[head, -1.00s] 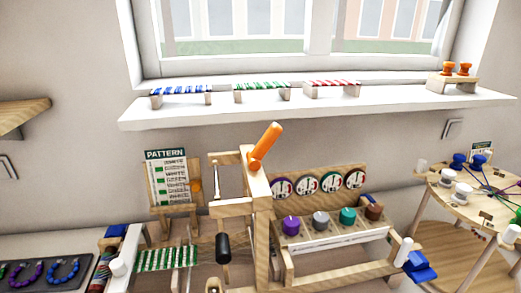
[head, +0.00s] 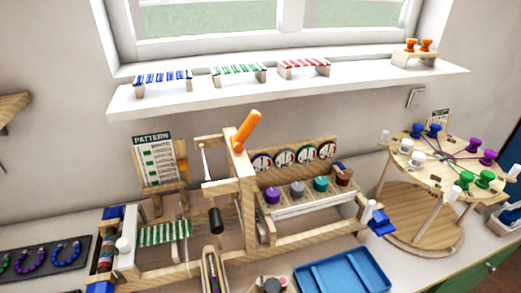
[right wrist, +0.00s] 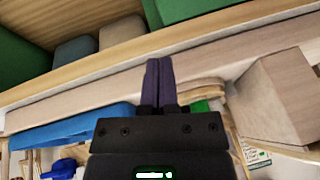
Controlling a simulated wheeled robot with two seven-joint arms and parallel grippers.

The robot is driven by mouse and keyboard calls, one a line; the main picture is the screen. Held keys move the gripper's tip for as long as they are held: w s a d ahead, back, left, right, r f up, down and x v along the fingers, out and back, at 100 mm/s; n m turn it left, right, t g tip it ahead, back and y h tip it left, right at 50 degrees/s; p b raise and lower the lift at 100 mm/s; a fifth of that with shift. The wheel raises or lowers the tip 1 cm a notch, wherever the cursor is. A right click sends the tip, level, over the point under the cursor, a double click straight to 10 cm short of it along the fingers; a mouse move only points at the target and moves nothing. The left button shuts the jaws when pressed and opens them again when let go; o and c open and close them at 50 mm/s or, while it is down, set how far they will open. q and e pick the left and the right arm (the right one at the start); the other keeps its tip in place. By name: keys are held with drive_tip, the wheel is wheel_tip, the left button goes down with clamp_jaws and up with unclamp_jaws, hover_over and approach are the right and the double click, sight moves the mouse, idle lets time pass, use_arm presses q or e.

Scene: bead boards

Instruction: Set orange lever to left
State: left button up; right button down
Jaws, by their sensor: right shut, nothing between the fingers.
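The orange lever (head: 246,131) sits at the top of a wooden post (head: 247,200) on the bead loom in the head view. It is tilted, with its free end up and to the right. Neither gripper shows in the head view. In the right wrist view my right gripper (right wrist: 158,62) is shut, with its two dark fingers together and nothing between them. The lever cannot be made out in the right wrist view.
A pattern board (head: 158,159) stands left of the post. A rack of coloured knobs (head: 305,200) is to its right. A blue tray (head: 343,273) lies in front, and a round wooden stand (head: 425,230) is at right. A white shelf (head: 300,90) runs above.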

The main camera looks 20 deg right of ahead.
drive_tip(key=w+r+m+t+y, duration=0.1)
drive_tip(key=w+r+m+t, duration=0.1)
drive_tip(key=r, duration=0.4)
drive_tip(key=w+r+m+t+y+p, duration=0.1)
drive_tip(key=w+r+m+t+y, duration=0.1)
drive_tip(key=w+r, duration=0.4)
drive_tip(key=w+a+r+m+t+y, duration=0.1)
drive_tip(key=w+r+m+t, duration=0.2)
drive_tip(key=r, duration=0.3)
drive_tip(key=shift+w+a+r+m+p, duration=0.15)
drive_tip(key=shift+w+m+p, duration=0.2)
drive_tip(key=shift+w+m, duration=0.45)
use_arm(q)
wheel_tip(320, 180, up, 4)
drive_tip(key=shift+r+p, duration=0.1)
drive_tip(key=shift+p, duration=0.45)
use_arm(e)
drive_tip(key=w+d+r+m+t, duration=0.3)
drive_tip(key=r+m+t, duration=0.1)
drive_tip(key=r+m, duration=0.2)
drive_tip(key=w+d+r+m+t+h, duration=0.1)
drive_tip(key=w+d+r+m+t, duration=0.2)
drive_tip(key=r+m, duration=0.3)
wheel_tip(320, 180, up, 3)
drive_tip(key=shift+w+d+f+m+t+h, duration=0.1)
drive_tip(key=shift+w+d+m+t+h, duration=0.3)
drive_tip(key=shift+d, duration=0.3)
